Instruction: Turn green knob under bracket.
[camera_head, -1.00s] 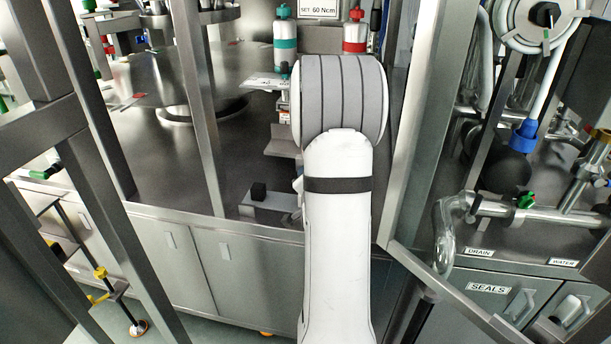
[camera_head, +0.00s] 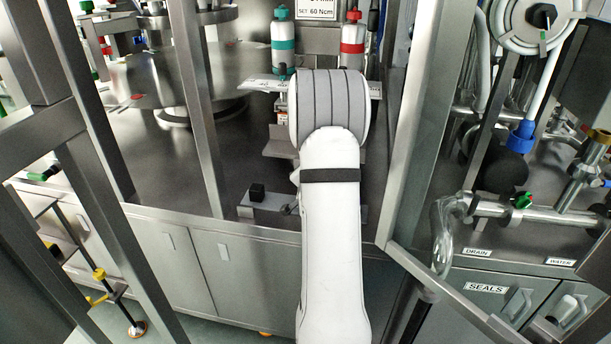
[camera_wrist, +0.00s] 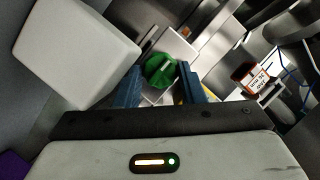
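In the wrist view, the green knob (camera_wrist: 159,70) is round with a raised bar across it. It sits against pale metal, ahead of and between the two blue fingers of my gripper (camera_wrist: 158,82). The fingers are apart, with gaps showing beside the knob; whether they reach around it I cannot tell. In the head view, my white and grey arm blocks the view of my gripper and this knob. A flat metal bracket (camera_head: 259,85) sticks out on both sides behind the top of my arm.
A teal-banded bottle (camera_head: 285,42) and a red-banded bottle (camera_head: 352,42) stand above the bracket. A steel post (camera_head: 200,110) and door frame (camera_head: 415,130) flank my arm. Another green valve knob (camera_head: 523,200) sits on the pipe at right. An orange-labelled container (camera_wrist: 257,82) shows in the wrist view.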

